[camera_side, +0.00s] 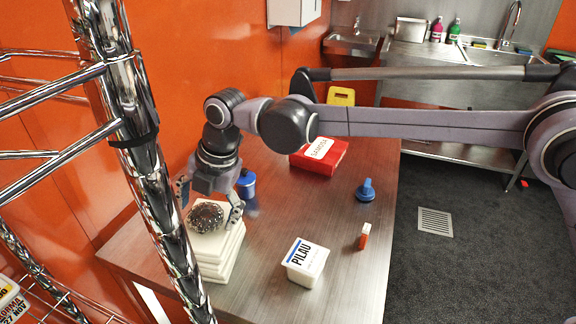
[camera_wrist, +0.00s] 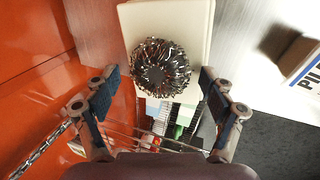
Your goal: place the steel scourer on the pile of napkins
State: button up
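The steel scourer (camera_side: 205,216) is a round, dark, shiny ball of coiled metal. It rests on top of the pile of napkins (camera_side: 218,262), a white square stack near the table's left edge. In the wrist view the scourer (camera_wrist: 161,66) lies on the pale top of the pile (camera_wrist: 188,18), near its lower edge. My gripper (camera_side: 209,200) is just above the pile, pointing down, with its fingers spread on either side of the scourer. In the wrist view my gripper (camera_wrist: 162,92) is open, with a gap between each finger and the scourer.
A white PILAU tub (camera_side: 305,266), a red and white item (camera_side: 364,236), a blue item (camera_side: 367,190), a blue container (camera_side: 246,184) and a red SAMOSA box (camera_side: 325,158) stand on the table. A chrome rack (camera_side: 140,160) rises at the left, close to the pile.

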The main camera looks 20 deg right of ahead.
jog(key=v, duration=1.2)
jog(key=d+r+m+t, duration=0.1)
jog(key=d+r+m, duration=0.1)
jog(key=d+m, duration=0.65)
jog(key=s+d+f+m+t, duration=0.1)
jog(key=s+d+f+m, duration=0.2)
jog(key=d, duration=0.4)
jog(key=s+d+m+t+h, duration=0.1)
jog(key=s+d+m, duration=0.25)
jog(key=d, duration=0.45)
jog(key=s+d+f+m+t, duration=0.1)
jog(key=s+d+f+m, duration=0.2)
jog(key=d, duration=0.4)
jog(key=s+d+f+m+t+h, duration=0.1)
jog(key=s+d+f+m, duration=0.6)
jog(key=s+d+m, duration=0.1)
jog(key=shift+d+m+h, duration=0.15)
jog(key=shift+m+h, duration=0.15)
jog(key=shift+m, duration=0.6)
